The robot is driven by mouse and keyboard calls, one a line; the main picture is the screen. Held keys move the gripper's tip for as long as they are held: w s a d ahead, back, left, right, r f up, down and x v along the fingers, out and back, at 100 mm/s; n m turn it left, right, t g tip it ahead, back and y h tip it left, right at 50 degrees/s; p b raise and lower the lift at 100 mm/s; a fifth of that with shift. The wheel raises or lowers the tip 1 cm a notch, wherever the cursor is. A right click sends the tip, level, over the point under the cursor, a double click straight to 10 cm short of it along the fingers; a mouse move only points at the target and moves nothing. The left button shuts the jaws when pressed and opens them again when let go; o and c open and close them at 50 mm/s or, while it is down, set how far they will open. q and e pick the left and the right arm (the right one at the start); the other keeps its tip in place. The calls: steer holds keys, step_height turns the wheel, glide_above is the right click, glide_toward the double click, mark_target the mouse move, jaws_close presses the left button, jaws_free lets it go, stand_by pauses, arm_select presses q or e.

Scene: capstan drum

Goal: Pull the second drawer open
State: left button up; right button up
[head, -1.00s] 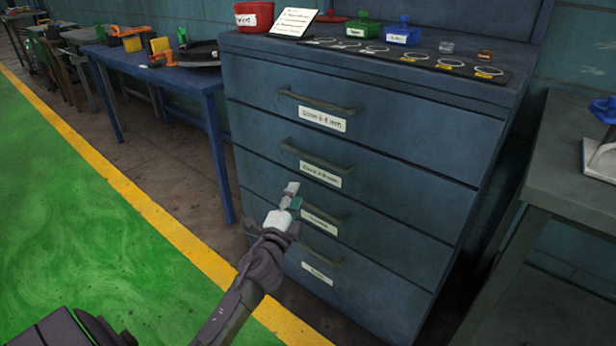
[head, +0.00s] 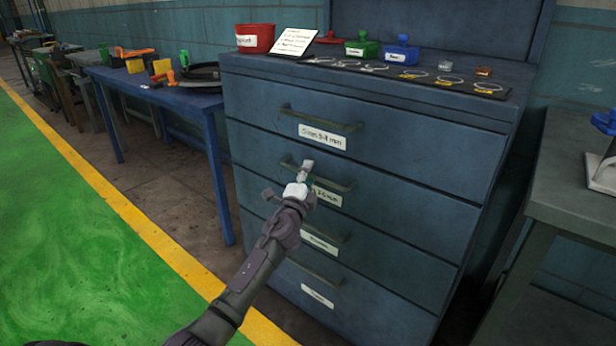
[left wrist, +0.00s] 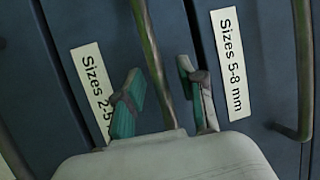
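The blue-grey cabinet has several stacked drawers, all flush. The second drawer (head: 410,205) from the top has a bar handle (head: 338,184) and a white label (head: 327,196), partly hidden by my gripper. My left gripper (head: 304,170) is at the left part of this handle. In the left wrist view, its two green-and-grey fingers (left wrist: 163,98) are apart, with the second drawer's handle (left wrist: 150,45) running between them. Gaps show on both sides of the bar. The label "Sizes 2-5" (left wrist: 90,90) is partly covered by one finger. My right gripper is not in view.
The top drawer's handle (head: 318,119) and "Sizes 5-8 mm" label (left wrist: 231,62) are just above. A red bin (head: 256,38) and small containers stand on the cabinet top. A blue table (head: 150,92) is left, a grey bench (head: 570,190) right. The floor in front is clear.

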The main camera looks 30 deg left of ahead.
arm_select(q)
steer(key=shift+w, duration=0.1)
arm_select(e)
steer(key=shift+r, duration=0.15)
arm_select(q)
jaws_close()
stand_by(0.3)
